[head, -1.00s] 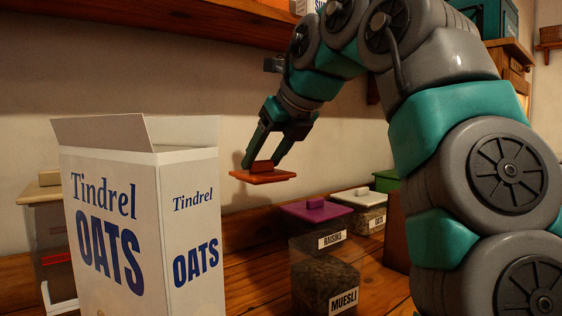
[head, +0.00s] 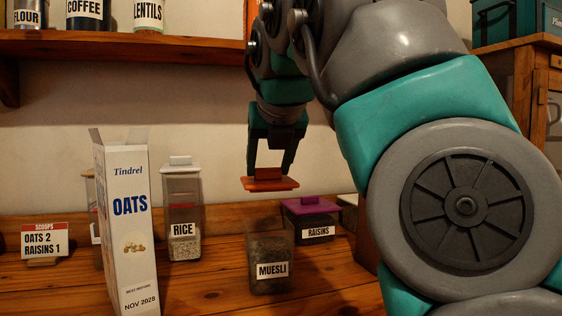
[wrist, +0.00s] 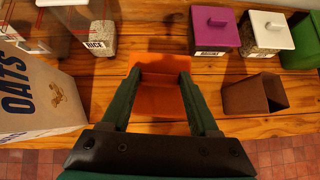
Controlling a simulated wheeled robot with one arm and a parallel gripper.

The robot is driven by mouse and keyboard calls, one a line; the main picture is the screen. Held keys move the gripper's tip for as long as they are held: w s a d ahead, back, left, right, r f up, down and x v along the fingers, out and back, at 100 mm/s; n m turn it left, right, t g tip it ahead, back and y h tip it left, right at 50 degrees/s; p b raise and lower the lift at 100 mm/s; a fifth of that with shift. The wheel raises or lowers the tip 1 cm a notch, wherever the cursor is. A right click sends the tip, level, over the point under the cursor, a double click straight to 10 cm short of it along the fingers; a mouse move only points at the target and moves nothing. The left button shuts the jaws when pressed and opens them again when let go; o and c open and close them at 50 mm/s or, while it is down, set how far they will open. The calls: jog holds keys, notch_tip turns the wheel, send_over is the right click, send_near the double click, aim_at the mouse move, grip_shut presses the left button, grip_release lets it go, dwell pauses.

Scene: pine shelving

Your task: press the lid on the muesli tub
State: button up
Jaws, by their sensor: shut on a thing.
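The muesli tub (head: 270,250) is a clear, dark-filled container labelled MUESLI, standing upright on the wooden counter with its top uncovered. My gripper (head: 270,168) points down and is shut on the handle of a flat orange lid (head: 268,184). The lid is roughly level and hangs above the tub in the head view, with a visible gap between them. In the wrist view the orange lid (wrist: 158,103) lies between my fingers, and I cannot make out the tub there.
The Tindrel oats box (head: 128,225) stands open-flapped at left, with the rice tub (head: 183,205) behind. The purple-lidded raisins tub (head: 310,222) is just right of the muesli tub. An open brown box (wrist: 250,97) is at right in the wrist view. A shelf (head: 120,45) runs above.

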jog(key=shift+f, duration=0.9)
jog(key=shift+f+b, duration=1.95)
jog(key=shift+f, duration=0.2)
jog(key=shift+f, duration=0.4)
dwell(1.1)
jog(key=o, duration=1.4)
jog(key=shift+o, duration=0.4)
jog(key=shift+r+p, duration=2.1)
jog(key=shift+r, duration=0.4)
jog(key=shift+w+r, duration=0.1)
jog(key=shift+r, duration=0.85)
